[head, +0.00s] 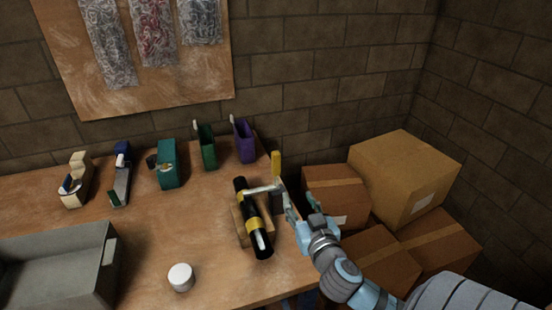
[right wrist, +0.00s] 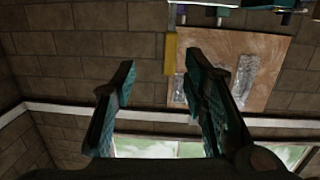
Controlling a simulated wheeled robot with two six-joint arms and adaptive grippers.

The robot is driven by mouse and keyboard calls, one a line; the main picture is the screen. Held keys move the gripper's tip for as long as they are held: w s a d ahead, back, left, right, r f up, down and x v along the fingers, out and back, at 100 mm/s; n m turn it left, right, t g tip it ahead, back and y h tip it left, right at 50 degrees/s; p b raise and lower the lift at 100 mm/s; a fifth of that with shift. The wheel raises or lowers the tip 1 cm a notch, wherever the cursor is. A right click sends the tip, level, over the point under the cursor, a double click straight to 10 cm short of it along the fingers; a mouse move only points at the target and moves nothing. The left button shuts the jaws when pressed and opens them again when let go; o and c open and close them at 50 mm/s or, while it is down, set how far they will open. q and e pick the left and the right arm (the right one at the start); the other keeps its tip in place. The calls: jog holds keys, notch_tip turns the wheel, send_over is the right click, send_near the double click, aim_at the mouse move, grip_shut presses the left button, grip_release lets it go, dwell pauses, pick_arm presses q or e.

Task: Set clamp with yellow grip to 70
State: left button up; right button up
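The clamp's yellow grip (head: 276,165) stands upright at the top of a grey metal lever near the bench's right edge. The clamp's metal arm (head: 262,189) reaches left over a black cylinder (head: 255,220) with yellow marks, which lies on a wooden block. My right gripper (head: 301,204) is just right of and below the yellow grip. In the right wrist view my right gripper (right wrist: 160,64) is open and empty. There the yellow grip (right wrist: 170,54) shows beyond the fingertips, between them in the picture. No scale reading is legible. My left gripper is not in view.
A grey tray (head: 105,275) and a white round lid (head: 180,277) stand at the front left. Tape dispensers (head: 168,165) and green and purple holders (head: 244,141) line the back. Cardboard boxes (head: 405,175) are stacked right of the bench.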

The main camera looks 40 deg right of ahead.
aim_at(277, 162)
jog(key=shift+t+y, duration=0.4)
jog(key=shift+t, duration=0.4)
jog(key=r+x, duration=0.1)
jog(key=x, duration=0.4)
jog(key=r+x, duration=0.1)
jog(key=x, duration=0.4)
jog(key=r+p+x, duration=0.1)
jog(key=x, duration=0.4)
jog(key=shift+w+a, duration=0.3)
jog(key=shift+w, duration=0.05)
jog(key=shift+c, duration=0.4)
jog(key=shift+f, duration=0.1)
grip_shut()
